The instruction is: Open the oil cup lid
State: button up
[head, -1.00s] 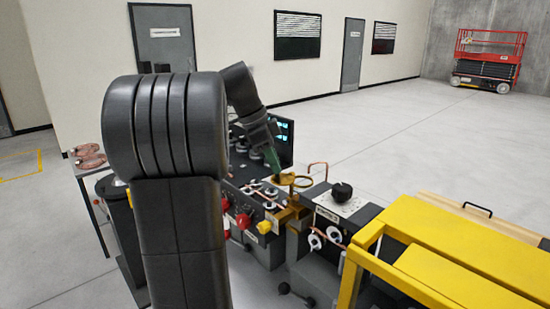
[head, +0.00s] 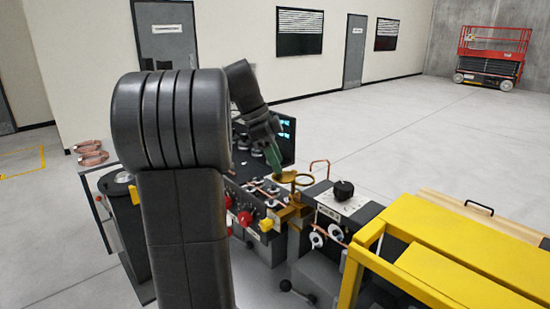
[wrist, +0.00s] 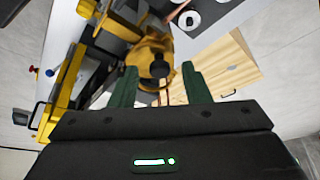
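The oil cup appears as a brass-coloured fitting (head: 287,177) on the machine in the head view, with a ring-shaped part (head: 302,181) at its right. I cannot clearly tell the lid from the cup. In the wrist view the brass part (wrist: 150,52) lies ahead of my gripper, with a dark round spot on it. My gripper (wrist: 160,80) has its two green fingers spread apart, one to each side of the brass part's near end. In the head view my gripper (head: 274,158) points down close above the brass fitting; contact cannot be told.
A yellow frame (head: 440,250) stands at the right, beside a wooden board (head: 470,215). A black knob (head: 343,190), red knobs (head: 244,218) and copper tubes (head: 320,165) crowd the machine near the gripper. Copper coils (head: 90,152) lie at the left. Open floor lies behind.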

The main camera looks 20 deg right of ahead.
jog(key=shift+r, duration=0.1)
jog(key=v, duration=1.2)
jog(key=x, duration=1.2)
